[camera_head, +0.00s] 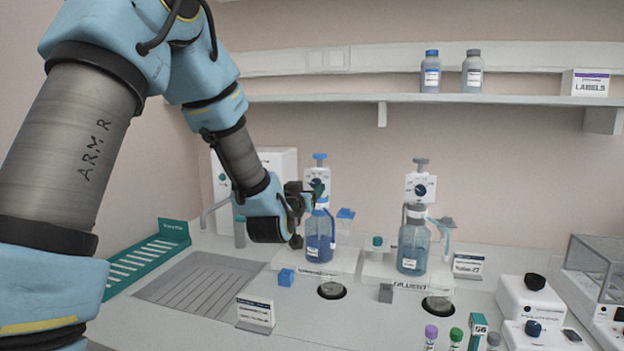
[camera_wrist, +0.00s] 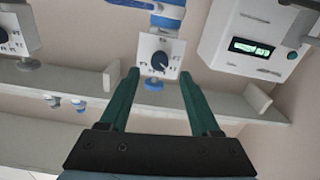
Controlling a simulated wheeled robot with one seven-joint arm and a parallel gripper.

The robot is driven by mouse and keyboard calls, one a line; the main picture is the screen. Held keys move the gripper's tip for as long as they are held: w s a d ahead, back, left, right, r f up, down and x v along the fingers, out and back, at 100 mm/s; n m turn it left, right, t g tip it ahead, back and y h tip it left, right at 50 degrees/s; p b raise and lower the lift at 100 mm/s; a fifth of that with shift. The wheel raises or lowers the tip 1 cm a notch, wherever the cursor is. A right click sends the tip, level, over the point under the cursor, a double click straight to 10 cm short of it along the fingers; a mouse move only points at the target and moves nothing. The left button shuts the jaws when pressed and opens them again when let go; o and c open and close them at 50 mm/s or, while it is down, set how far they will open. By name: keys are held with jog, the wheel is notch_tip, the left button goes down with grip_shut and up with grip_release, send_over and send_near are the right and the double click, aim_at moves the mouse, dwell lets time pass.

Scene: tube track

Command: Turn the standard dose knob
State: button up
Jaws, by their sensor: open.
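The left dispenser carries a white dial plate with the dark blue dose knob (camera_head: 316,185), above a bottle of blue liquid (camera_head: 320,238). Its base label is blurred but looks like the standard one. In the wrist view the dose knob (camera_wrist: 160,61) shows on its plate just beyond my fingertips. My gripper (camera_wrist: 158,75) is open, with its green fingers spread either side of the plate's lower part and nothing between them. In the head view my gripper (camera_head: 300,202) is close to the left side of this dispenser, with its fingers partly hidden.
The diluent dispenser (camera_head: 414,245) stands to the right with a similar dial (camera_head: 421,189). A white instrument with a green display (camera_wrist: 265,48) is near the knob in the wrist view. A shelf (camera_head: 400,98) runs above. A placard (camera_head: 255,312) stands on the front bench.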

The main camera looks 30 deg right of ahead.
aim_at(315, 183)
jog(key=shift+p+x, duration=0.8)
jog(key=shift+x, duration=1.55)
grip_shut()
